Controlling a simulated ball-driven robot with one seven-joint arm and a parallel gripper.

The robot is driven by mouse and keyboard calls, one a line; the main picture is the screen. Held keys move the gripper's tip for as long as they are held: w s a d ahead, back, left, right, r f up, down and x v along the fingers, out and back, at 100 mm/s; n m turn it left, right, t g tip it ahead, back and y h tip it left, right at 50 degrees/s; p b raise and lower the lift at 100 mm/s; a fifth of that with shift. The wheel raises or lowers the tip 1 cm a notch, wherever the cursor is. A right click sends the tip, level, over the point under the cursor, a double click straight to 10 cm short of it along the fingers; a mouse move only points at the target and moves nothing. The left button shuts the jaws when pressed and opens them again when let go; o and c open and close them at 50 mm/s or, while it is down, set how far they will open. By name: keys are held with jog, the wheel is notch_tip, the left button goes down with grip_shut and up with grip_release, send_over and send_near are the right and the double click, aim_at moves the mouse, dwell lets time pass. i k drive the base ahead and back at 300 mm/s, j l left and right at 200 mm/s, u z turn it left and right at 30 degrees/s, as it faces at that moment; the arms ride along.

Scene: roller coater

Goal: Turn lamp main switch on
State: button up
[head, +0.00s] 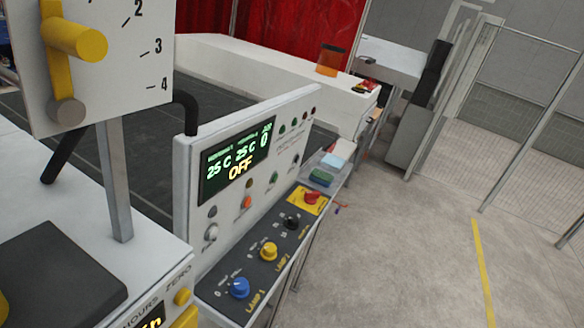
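A tilted control panel (186,150) stands in the middle of the head view, with a dark lower strip of knobs. On this strip are a blue knob (240,287) labelled LAMP 1, a yellow knob (269,252) labelled LAMP 2 and a black knob (291,222). A red rotary switch (312,198) sits on a yellow plate at the far end; I cannot read its label or exact position. The display (238,160) reads 25 C twice and OFF. My gripper is not in view, and nothing visibly touches the knobs.
A white dial box (105,70) with a yellow handle (75,40) stands on a grey post (114,180) at the left. A dark pad (55,270) lies lower left. The grey floor (400,260) to the right is open, up to a mesh fence (530,130).

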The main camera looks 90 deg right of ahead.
aim_at(310, 198)
jog(key=k+l+z, duration=0.1)
jog(key=z, duration=2.25)
jog(key=i+l, duration=0.15)
jog(key=l, duration=0.25)
jog(key=i+l+z, duration=0.25)
jog(key=i+l, duration=0.55)
jog(key=i+j+z, duration=0.15)
jog(key=i+j, duration=0.5)
